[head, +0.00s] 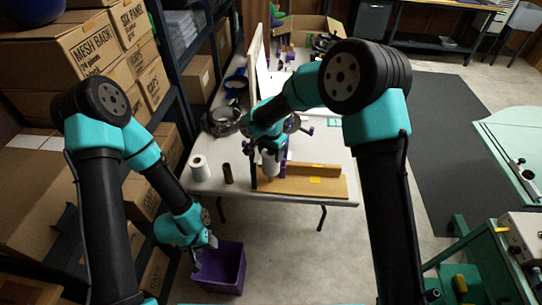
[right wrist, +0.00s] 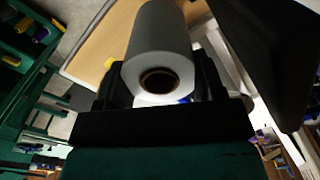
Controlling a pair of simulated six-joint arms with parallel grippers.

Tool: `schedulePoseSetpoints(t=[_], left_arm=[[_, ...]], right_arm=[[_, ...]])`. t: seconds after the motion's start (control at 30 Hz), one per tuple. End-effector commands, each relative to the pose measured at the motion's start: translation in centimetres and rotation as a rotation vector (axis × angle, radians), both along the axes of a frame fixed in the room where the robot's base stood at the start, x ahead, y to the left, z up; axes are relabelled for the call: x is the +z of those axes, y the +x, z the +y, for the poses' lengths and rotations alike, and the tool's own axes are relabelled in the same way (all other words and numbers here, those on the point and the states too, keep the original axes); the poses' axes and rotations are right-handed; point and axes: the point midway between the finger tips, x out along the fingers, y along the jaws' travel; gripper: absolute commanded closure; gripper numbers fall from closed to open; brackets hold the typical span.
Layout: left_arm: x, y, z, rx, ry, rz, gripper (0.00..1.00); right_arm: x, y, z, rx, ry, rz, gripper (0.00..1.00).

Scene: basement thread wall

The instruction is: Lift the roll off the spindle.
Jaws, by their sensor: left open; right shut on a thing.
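A white-grey roll (right wrist: 158,58) with a dark brown core stands between the fingers of my right gripper (right wrist: 160,92) in the right wrist view, its end facing the camera. In the head view, my right gripper (head: 268,158) is over the wooden board, and a pale part of the roll (head: 271,166) shows below the arm. It is shut on the roll. The spindle cannot be made out; I cannot tell whether it is inside the core.
The white table (head: 325,150) holds a wooden board (head: 325,186), another white roll (head: 199,168) and a dark brown cylinder (head: 227,174) at its front left. Tools and clutter fill the back. Cardboard boxes (head: 98,45) and a shelf stand at left.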

Motion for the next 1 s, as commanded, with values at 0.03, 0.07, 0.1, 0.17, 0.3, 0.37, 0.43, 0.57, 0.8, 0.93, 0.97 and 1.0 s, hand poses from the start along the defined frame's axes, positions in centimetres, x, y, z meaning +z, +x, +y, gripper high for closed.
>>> schedulePoseSetpoints(t=[0.03, 0.07, 0.1, 0.17, 0.3, 0.37, 0.43, 0.57, 0.8, 0.93, 0.97, 1.0], left_arm=[[0.0, 0.0, 0.0, 0.000, 0.000, 0.000, 0.48], [0.0, 0.0, 0.0, 0.000, 0.000, 0.000, 0.48], [0.0, 0.0, 0.0, 0.000, 0.000, 0.000, 0.48], [0.0, 0.0, 0.0, 0.000, 0.000, 0.000, 0.48], [0.0, 0.0, 0.0, 0.000, 0.000, 0.000, 0.48], [0.0, 0.0, 0.0, 0.000, 0.000, 0.000, 0.48], [0.0, 0.0, 0.0, 0.000, 0.000, 0.000, 0.48], [0.0, 0.0, 0.0, 0.000, 0.000, 0.000, 0.48], [0.0, 0.0, 0.0, 0.000, 0.000, 0.000, 0.48], [0.0, 0.0, 0.0, 0.000, 0.000, 0.000, 0.48], [0.0, 0.0, 0.0, 0.000, 0.000, 0.000, 0.48], [0.0, 0.0, 0.0, 0.000, 0.000, 0.000, 0.48]], right_arm=[[0.4, 0.0, 0.0, 0.000, 0.001, -0.002, 0.64], [0.6, 0.0, 0.0, 0.000, 0.001, -0.002, 0.64], [0.8, 0.0, 0.0, 0.000, 0.002, -0.001, 0.64], [1.2, 0.0, 0.1, 0.000, 0.002, -0.001, 0.64], [2.1, 0.0, 0.1, 0.000, 0.001, -0.002, 0.64], [2.5, 0.1, 0.1, 0.000, 0.002, -0.003, 0.64], [2.9, 0.1, 0.0, -0.001, 0.002, -0.003, 0.64], [3.7, 0.0, 0.0, 0.000, 0.002, -0.001, 0.64], [5.2, 0.0, 0.0, 0.000, 0.001, -0.002, 0.64], [5.9, 0.0, 0.0, -0.001, 0.001, -0.002, 0.64], [6.1, 0.0, 0.0, -0.001, 0.001, -0.002, 0.64], [6.3, 0.0, 0.0, -0.001, 0.001, -0.001, 0.64]])
